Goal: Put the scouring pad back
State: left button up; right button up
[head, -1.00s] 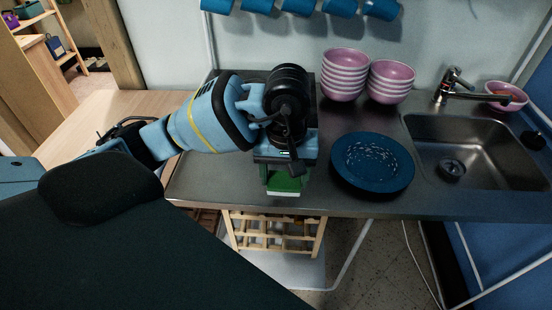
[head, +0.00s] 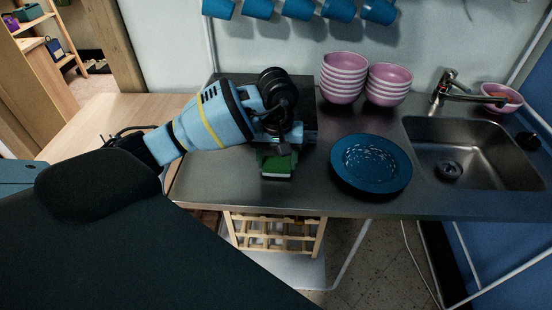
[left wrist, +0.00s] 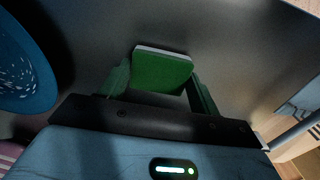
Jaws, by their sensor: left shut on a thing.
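The scouring pad is green with a white layer. It shows in the head view (head: 277,165) over the steel counter, left of the blue plate. In the left wrist view the pad (left wrist: 163,68) sits between the two green fingers. My left gripper (head: 276,158) is shut on the pad, and its fingertips also show in the left wrist view (left wrist: 160,88). I cannot tell whether the pad touches the counter. My right gripper is not in view.
The blue plate (head: 371,164) lies on the counter (head: 230,185). Two stacks of pink bowls (head: 344,78) stand behind it. The sink (head: 480,150), faucet (head: 455,90) and a pink bowl (head: 503,97) are at the right. Blue cups (head: 298,9) hang above.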

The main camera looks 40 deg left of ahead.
aim_at(277, 163)
pick_arm(q)
jog(key=shift+f, duration=0.2)
jog(key=shift+f, duration=0.1)
jog(key=o, duration=0.9)
jog(key=shift+o, duration=0.2)
notch_tip(277, 163, up, 12)
jog(key=shift+r, duration=0.2)
